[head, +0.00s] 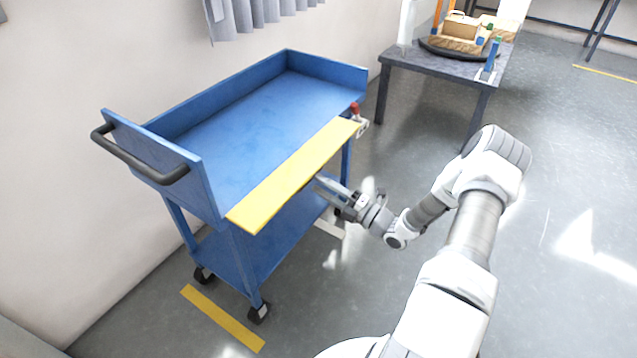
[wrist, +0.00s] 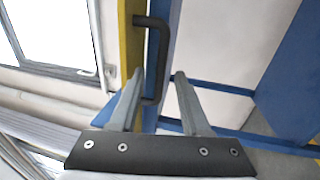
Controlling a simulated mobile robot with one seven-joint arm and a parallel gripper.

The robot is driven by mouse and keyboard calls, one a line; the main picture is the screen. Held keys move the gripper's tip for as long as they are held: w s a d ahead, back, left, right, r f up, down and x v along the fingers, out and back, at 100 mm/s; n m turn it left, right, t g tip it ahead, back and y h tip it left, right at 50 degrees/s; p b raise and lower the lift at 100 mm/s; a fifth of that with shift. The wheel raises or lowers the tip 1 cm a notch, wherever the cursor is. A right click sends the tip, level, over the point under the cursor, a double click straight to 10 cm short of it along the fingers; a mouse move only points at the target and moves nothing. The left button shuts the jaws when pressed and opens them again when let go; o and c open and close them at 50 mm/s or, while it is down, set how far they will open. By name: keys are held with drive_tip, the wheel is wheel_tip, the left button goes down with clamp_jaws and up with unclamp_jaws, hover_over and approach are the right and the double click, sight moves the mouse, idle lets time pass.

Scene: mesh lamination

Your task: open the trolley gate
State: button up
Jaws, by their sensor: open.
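The trolley gate is a long yellow panel (head: 292,175) along the open front side of the blue trolley (head: 245,110). It also shows as a yellow strip in the wrist view (wrist: 131,45). A red latch-like piece (head: 355,109) sits at its right end. My gripper (head: 325,183) is beside the gate's outer side, near its middle. In the wrist view my gripper (wrist: 158,75) is open, and a black bar handle (wrist: 163,55) shows between and beyond its fingertips. I cannot tell whether the fingers touch the handle. The gate's outer face is mostly hidden in the head view.
The trolley has a black push handle (head: 140,160) at its left end and a lower shelf (head: 240,255). A dark table (head: 430,62) with boxes stands at the back right. The floor on the right is clear. A wall runs behind the trolley.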

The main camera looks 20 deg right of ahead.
drive_tip(key=p+v, duration=0.2)
drive_tip(key=v, duration=1.3)
drive_tip(key=shift+s+d+p, duration=0.25)
drive_tip(key=shift+s+p, duration=0.05)
drive_tip(key=shift+p, duration=0.05)
